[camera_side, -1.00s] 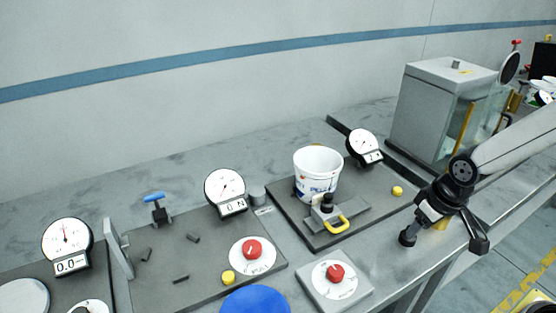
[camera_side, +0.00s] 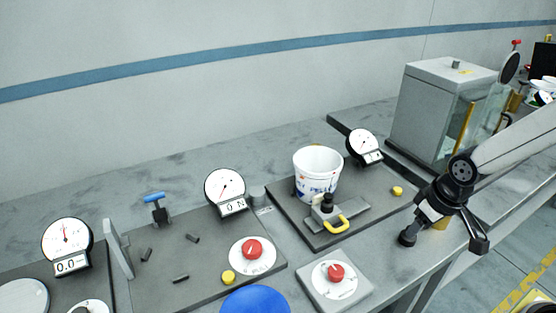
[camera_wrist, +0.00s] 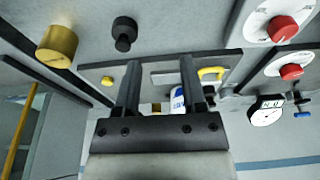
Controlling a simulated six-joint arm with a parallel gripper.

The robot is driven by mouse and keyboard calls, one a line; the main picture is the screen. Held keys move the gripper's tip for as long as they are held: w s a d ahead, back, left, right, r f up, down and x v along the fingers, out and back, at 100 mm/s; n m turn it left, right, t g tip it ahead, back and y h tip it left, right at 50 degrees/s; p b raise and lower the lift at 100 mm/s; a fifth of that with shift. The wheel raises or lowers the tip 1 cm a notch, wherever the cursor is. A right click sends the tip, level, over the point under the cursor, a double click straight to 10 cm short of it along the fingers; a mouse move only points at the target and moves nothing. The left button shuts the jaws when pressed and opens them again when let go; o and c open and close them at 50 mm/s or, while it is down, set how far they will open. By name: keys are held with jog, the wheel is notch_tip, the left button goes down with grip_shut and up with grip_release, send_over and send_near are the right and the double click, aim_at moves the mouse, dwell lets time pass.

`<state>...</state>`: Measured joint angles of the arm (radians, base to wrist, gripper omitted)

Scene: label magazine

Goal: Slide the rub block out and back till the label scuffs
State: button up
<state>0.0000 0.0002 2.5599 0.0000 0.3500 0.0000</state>
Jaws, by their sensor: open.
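The white tub (camera_side: 316,165) with a printed label (camera_side: 318,187) stands upright on a dark plate (camera_side: 291,216) in the side view. The rub block (camera_side: 325,212), with a black knob and a yellow handle (camera_side: 338,226), sits in front of the tub; I cannot tell whether it touches the label. My gripper (camera_side: 444,240) is open and empty, to the right of the handle and apart from it. In the wrist view my gripper's fingers (camera_wrist: 160,85) are spread. The yellow handle shows beyond them (camera_wrist: 212,72), and the tub is partly hidden behind the right finger (camera_wrist: 177,101).
A dial gauge (camera_side: 362,146) and a yellow button (camera_side: 398,190) stand on the tub's plate. A red knob panel (camera_side: 335,291) is in front. A glass-sided cabinet (camera_side: 439,110) stands behind my arm. Left are a second gauge (camera_side: 225,187) and a blue-handled clamp (camera_side: 155,199).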

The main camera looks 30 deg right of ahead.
dwell(0.3)
jog(key=c, duration=0.3)
jog(key=w+a+f+m+t, duration=0.1)
jog(key=w+a+f+m, duration=0.1)
jog(key=w+a+f+m+t, duration=0.1)
jog(key=w+f+m+t, duration=0.1)
jog(key=m, duration=0.1)
jog(key=w+a+f+m+t, duration=0.2)
jog(key=m, duration=0.1)
jog(key=shift+w+a, duration=0.25)
jog(key=shift+a, duration=0.1)
jog(key=shift+c, duration=0.2)
jog(key=shift+w+a+f+m+t, duration=0.25)
jog(key=shift+m+t, duration=0.25)
jog(key=shift+m, duration=0.2)
jog(key=m+t, duration=0.1)
jog(key=a+f+m+t, duration=0.1)
jog(key=m, duration=0.1)
jog(key=shift+w, duration=0.2)
jog(key=shift+a+f+m+t, duration=0.15)
jog(key=shift+a+m+t, duration=0.05)
jog(key=shift+m+t, duration=0.6)
jog(key=m+t, duration=0.1)
jog(key=s+m, duration=0.1)
jog(key=shift+a+m+t, duration=0.3)
jog(key=shift+t, duration=0.1)
jog(key=shift+s+a+r+m+t, duration=0.25)
jog(key=shift+s+r+m+t, duration=0.15)
jog(key=shift+s+m+t, duration=0.4)
